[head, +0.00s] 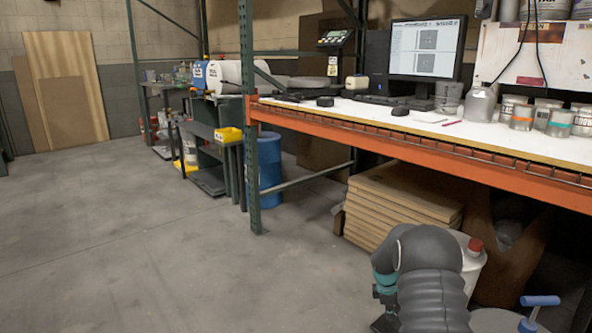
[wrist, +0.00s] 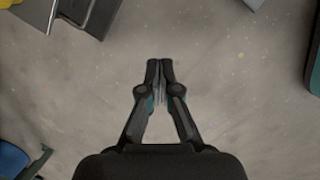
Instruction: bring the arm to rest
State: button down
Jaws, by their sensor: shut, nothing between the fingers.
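My gripper (wrist: 160,68) shows in the middle of the wrist view, pointing over bare concrete floor. Its two black fingers are together at the tips, and nothing is held between them. In the head view my arm (head: 430,280) is at the lower right, in front of the rack's lower shelf area. Its grey padded links hide part of what stands behind it. The fingertips are not clearly visible in the head view.
An orange-beamed workbench (head: 400,150) carries a monitor (head: 427,50), a clear jug (head: 481,103) and several cans. Stacked boards (head: 405,205) and a white container with a red cap (head: 474,262) sit below. A blue drum (head: 269,172) stands left. The floor (head: 130,240) at left is clear.

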jog(key=s+a+r+m+t+y, duration=0.1)
jog(key=s+a+r+m, duration=0.4)
jog(key=s+r, duration=0.6)
jog(key=s+a+r+m+t, duration=0.2)
jog(key=s+a+r+m, duration=0.3)
jog(key=s+r, duration=0.6)
jog(key=s+a+r+m+t+y, duration=0.1)
jog(key=s+a+r+m, duration=0.3)
jog(key=s+r, duration=0.7)
jog(key=s+m+t, duration=0.1)
jog(key=s, duration=0.7)
jog(key=shift+a+y, duration=0.3)
jog(key=shift+a, duration=0.1)
jog(key=shift+s, duration=0.1)
